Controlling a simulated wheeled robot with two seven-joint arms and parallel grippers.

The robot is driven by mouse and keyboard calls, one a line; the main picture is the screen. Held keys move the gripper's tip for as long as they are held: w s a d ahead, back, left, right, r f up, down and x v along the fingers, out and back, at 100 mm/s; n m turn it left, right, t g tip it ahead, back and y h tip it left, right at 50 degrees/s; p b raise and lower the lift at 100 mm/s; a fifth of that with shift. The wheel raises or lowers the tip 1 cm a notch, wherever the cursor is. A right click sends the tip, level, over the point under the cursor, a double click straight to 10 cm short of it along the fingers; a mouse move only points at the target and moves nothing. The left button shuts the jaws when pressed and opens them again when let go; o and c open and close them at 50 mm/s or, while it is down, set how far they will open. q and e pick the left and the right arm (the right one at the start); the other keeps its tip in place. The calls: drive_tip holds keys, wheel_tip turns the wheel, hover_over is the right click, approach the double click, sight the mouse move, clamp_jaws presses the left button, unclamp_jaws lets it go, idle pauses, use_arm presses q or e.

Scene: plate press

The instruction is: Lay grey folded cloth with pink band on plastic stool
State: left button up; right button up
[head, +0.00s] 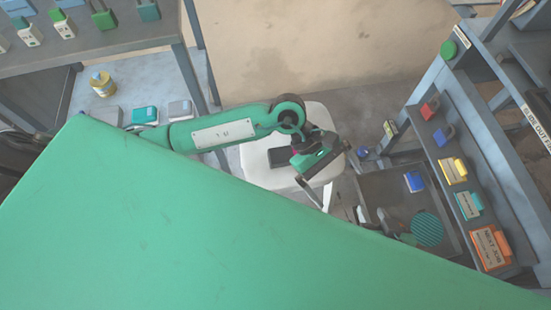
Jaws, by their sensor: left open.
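The white plastic stool (255,172) stands in the middle of the head view, partly covered by my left arm. A small dark grey, flat, rectangular thing (280,156) lies on its seat and looks like the folded cloth; a pinkish-red spot shows beside it, but I cannot tell whether this is its band. My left gripper (322,172) is open over the stool's right side, just right of the dark piece and apparently apart from it. My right gripper (388,222) seems to be low at the right, partly hidden; its jaws cannot be made out.
A rack (488,175) at the right holds padlocks and coloured boxes. A dark tray (375,185) with a blue item and a green striped round thing (428,229) lies beside it. A shelf (120,40) with locks stands at the upper left. A broad green surface blocks the lower view.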

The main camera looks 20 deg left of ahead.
use_arm(q)
drive_tip(key=s+d+r+n+h, duration=0.3)
drive_tip(key=d+r+n+h, duration=0.3)
drive_tip(key=r, duration=0.3)
drive_tip(key=w+a+r+n+t+h, duration=0.2)
drive_tip(key=w+r+n+t+h, duration=0.15)
drive_tip(key=n+t, duration=0.4)
drive_tip(key=w+a+r+n+t+h, duration=0.25)
drive_tip(key=r+n+t, duration=0.25)
drive_tip(key=n, duration=0.6)
drive_tip(key=w+a+f+n+t+y, duration=0.2)
drive_tip(key=a+f+n+t+y, duration=0.25)
drive_tip(key=n, duration=0.55)
drive_tip(key=w+a+f+n+t+y, duration=0.2)
drive_tip(key=a+n+t+y, duration=0.25)
drive_tip(key=n+y, duration=0.5)
drive_tip(key=s+a+f+n+g+y, duration=0.1)
drive_tip(key=s+a+f+n+g, duration=0.2)
drive_tip(key=f+n, duration=0.4)
drive_tip(key=s+a+f+n+g+y, duration=0.2)
drive_tip(key=s+a+f+n+g, duration=0.1)
drive_tip(key=s+f+n+g, duration=0.2)
wheel_tip(320, 180, down, 3)
drive_tip(key=shift+s+a+n, duration=0.15)
drive_tip(key=shift+s+n, duration=0.95)
